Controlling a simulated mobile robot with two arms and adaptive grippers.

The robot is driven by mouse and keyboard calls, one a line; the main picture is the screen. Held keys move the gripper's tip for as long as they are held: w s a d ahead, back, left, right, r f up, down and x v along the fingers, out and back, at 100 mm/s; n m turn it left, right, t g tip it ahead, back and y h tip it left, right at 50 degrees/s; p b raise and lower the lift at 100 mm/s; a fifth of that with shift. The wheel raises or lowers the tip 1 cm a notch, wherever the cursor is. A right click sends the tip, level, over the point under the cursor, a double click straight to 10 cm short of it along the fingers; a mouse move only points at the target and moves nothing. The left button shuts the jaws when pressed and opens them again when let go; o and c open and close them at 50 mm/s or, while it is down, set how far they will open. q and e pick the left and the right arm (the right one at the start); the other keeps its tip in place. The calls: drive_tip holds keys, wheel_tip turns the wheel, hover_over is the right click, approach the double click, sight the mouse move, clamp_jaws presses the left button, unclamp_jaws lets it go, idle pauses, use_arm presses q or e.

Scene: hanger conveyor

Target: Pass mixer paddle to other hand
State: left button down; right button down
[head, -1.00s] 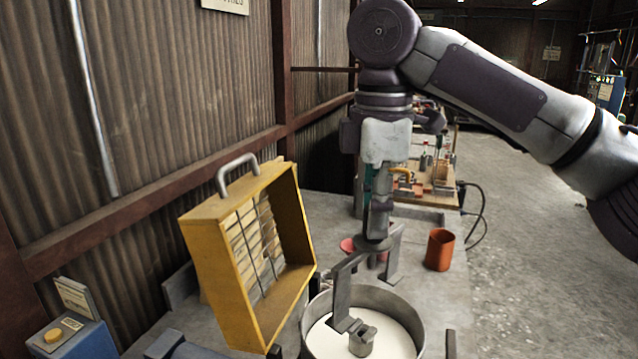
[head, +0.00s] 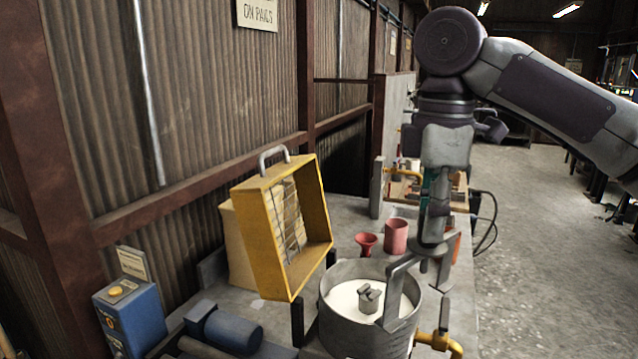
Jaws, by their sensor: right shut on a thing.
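My right gripper (head: 436,222) points down over the right side of a round metal pot (head: 328,305) and is shut on the mixer paddle. The paddle (head: 393,295) is a grey metal piece with a flat bar and legs hanging down. One leg hangs in front of the pot's opening from this view; I cannot tell whether it touches the rim. The pot holds white material, with a small grey hub (head: 369,298) in its middle. The fingertips are partly hidden against the paddle's top. My left gripper is not in view.
A yellow open box frame with a handle (head: 267,235) stands left of the pot. A red funnel (head: 366,243) and a reddish cup (head: 396,236) stand behind it. A yellow pipe (head: 437,341) is at the pot's right. A blue control box (head: 132,318) is at front left.

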drive_tip(key=d+m, duration=0.5)
drive_tip(key=d, duration=1.3)
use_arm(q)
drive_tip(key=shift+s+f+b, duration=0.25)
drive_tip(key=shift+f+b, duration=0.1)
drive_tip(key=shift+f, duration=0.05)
use_arm(e)
drive_tip(key=s+a+f+m, duration=0.2)
drive_tip(key=a+f+m, duration=0.1)
drive_tip(key=f, duration=0.6)
drive_tip(key=s+a+f+m, duration=0.3)
drive_tip(key=a+f, duration=0.3)
drive_tip(key=f, duration=0.3)
drive_tip(key=s+a+f+m, duration=0.3)
drive_tip(key=a+f+m, duration=0.1)
drive_tip(key=f, duration=0.5)
drive_tip(key=shift+a+f+m, duration=0.25)
drive_tip(key=shift+f+m, duration=0.15)
drive_tip(key=shift+m, duration=0.3)
drive_tip(key=shift+d, duration=0.1)
drive_tip(key=s+f, duration=0.4)
drive_tip(key=f, duration=0.1)
